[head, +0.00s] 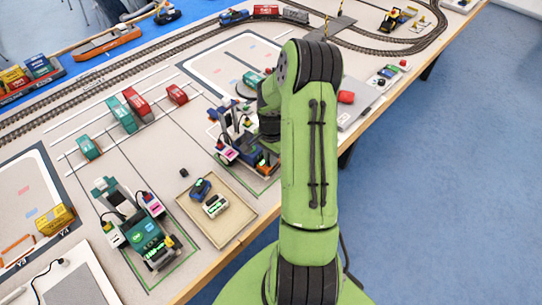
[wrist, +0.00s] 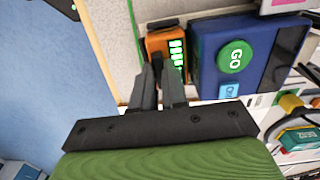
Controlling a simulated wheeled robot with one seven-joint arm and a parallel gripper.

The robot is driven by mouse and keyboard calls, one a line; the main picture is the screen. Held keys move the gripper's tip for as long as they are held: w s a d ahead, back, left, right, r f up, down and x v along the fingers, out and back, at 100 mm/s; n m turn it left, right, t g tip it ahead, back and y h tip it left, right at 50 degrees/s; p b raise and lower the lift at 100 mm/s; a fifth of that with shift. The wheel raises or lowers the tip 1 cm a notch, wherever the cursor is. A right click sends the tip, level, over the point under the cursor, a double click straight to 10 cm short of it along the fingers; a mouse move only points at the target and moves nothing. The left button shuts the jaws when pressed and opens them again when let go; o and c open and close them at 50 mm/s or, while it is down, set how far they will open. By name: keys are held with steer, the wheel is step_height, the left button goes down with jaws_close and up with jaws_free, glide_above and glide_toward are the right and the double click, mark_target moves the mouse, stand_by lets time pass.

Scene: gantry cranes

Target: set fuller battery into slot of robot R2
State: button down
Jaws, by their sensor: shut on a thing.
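In the wrist view my gripper (wrist: 165,88) is shut on an orange battery (wrist: 160,42) whose face shows several lit green bars. The battery is right beside a dark blue robot body (wrist: 215,60) with a green GO button (wrist: 235,56). I cannot tell whether the battery is seated in a slot there. In the head view the blue robot (head: 226,155) stands partly behind my arm, which hides my gripper. A green robot (head: 150,240) stands to the left. I cannot read which one is R2.
A shallow tan tray (head: 238,232) holds a blue battery (head: 201,188) and a pale battery (head: 215,205) between the robots. Red and green containers (head: 137,105) stand behind on the table. Rail tracks run along the back. The table's front edge is close to the blue robot.

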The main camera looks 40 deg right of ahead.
steer(key=c, duration=1.1)
jaws_free()
step_height(320, 180, up, 16)
steer(key=p, duration=0.2)
steer(key=shift+f+p, duration=0.15)
steer(key=shift+p, duration=0.25)
steer(key=s+a+r+n+t, duration=0.1)
steer(key=s+a+r+n, duration=0.25)
steer(key=a+r, duration=0.2)
steer(key=s+a+r+n+t+h, duration=0.1)
steer(key=s+a+r+n, duration=0.1)
steer(key=a+r+n, duration=0.35)
steer(key=s+a+r+n+t, duration=0.2)
steer(key=s+a+r, duration=0.1)
steer(key=a, duration=0.4)
steer(key=s+a+n+t+y, duration=0.1)
steer(key=s+a+n, duration=0.4)
steer(key=s, duration=0.2)
steer(key=shift+n+t, duration=0.3)
